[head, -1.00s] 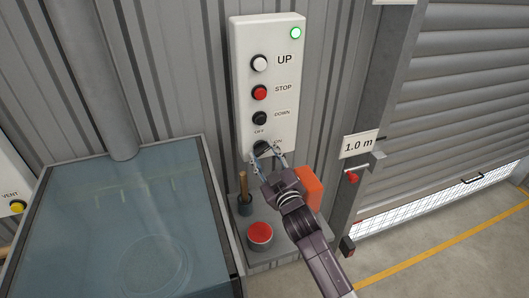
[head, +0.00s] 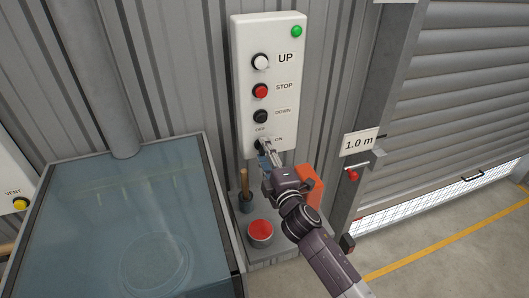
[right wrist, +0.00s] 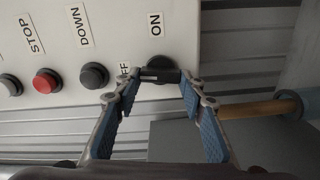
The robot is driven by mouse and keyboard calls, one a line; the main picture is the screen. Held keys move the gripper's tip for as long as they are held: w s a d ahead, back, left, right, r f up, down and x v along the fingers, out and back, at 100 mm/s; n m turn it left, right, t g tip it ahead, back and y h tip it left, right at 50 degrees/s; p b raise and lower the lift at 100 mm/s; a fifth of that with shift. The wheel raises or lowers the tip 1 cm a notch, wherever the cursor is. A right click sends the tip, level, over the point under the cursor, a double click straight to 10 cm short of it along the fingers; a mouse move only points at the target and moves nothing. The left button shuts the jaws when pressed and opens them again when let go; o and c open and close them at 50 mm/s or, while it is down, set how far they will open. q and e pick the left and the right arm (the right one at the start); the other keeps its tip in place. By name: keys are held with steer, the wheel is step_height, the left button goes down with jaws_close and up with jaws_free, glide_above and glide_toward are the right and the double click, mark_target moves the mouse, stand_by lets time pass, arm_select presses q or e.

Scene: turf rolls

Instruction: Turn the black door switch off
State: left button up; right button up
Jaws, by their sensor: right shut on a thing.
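The fingers partly cover the knob in the head view. My left gripper is out of view.
The panel (head: 244,75) also carries UP, STOP and DOWN buttons and a green lamp (head: 296,31), which looks unlit. Below my gripper stand a wooden-handled tool (head: 245,183), a red-topped can (head: 260,231) and an orange block (head: 307,184). A glass-topped tank (head: 100,225) is left.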

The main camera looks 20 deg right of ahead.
steer(key=shift+n, duration=0.7)
steer(key=shift+f, duration=0.1)
steer(key=o, duration=1.2)
steer(key=shift+c, duration=0.2)
steer(key=s, duration=1.2)
steer(key=shift+d, duration=0.2)
